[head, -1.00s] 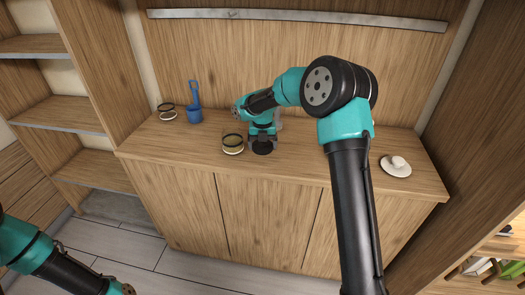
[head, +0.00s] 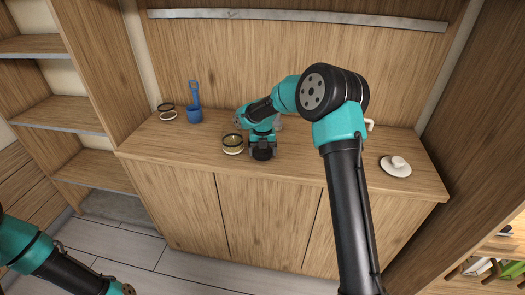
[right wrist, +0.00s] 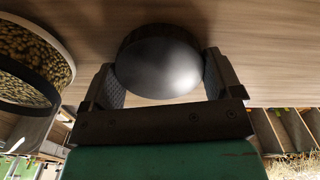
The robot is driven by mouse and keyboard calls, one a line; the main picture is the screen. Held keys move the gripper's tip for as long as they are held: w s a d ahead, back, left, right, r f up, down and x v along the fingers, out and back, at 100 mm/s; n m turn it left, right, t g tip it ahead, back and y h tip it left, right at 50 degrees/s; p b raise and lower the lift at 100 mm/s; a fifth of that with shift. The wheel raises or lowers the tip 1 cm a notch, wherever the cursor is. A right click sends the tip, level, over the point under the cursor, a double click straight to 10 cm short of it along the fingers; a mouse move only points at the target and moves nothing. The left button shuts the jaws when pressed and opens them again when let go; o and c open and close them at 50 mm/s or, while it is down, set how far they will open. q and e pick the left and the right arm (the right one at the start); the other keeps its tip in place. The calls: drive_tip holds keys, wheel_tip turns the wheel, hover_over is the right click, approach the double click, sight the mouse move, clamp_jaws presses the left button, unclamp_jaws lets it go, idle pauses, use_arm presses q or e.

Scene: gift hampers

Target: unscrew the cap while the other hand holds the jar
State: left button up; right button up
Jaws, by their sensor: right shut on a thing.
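A dark, round, smooth cap-like thing (head: 263,154) is at the counter's front middle. In the right wrist view this dark disc (right wrist: 160,62) sits between the two fingers of my right gripper (right wrist: 163,82), which is shut on it. In the head view my right gripper (head: 262,146) is low over the counter. I cannot tell whether a jar is under the disc. A glass jar (head: 232,144) with yellowish contents stands just left of it; it also shows in the right wrist view (right wrist: 30,70). My left arm shows at lower left; its gripper is out of view.
A blue scoop-like thing (head: 194,114) and another banded glass container (head: 167,112) stand at the back left of the wooden counter (head: 310,158). A white dish with a knob (head: 395,166) lies at the right. The counter between is mostly clear.

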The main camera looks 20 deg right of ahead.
sight(262, 151)
drive_tip(key=shift+f, duration=0.15)
drive_tip(key=o, duration=0.8)
wheel_tip(262, 151, up, 12)
drive_tip(key=shift+r, duration=0.2)
drive_tip(key=shift+w+a, duration=0.1)
idle(0.6)
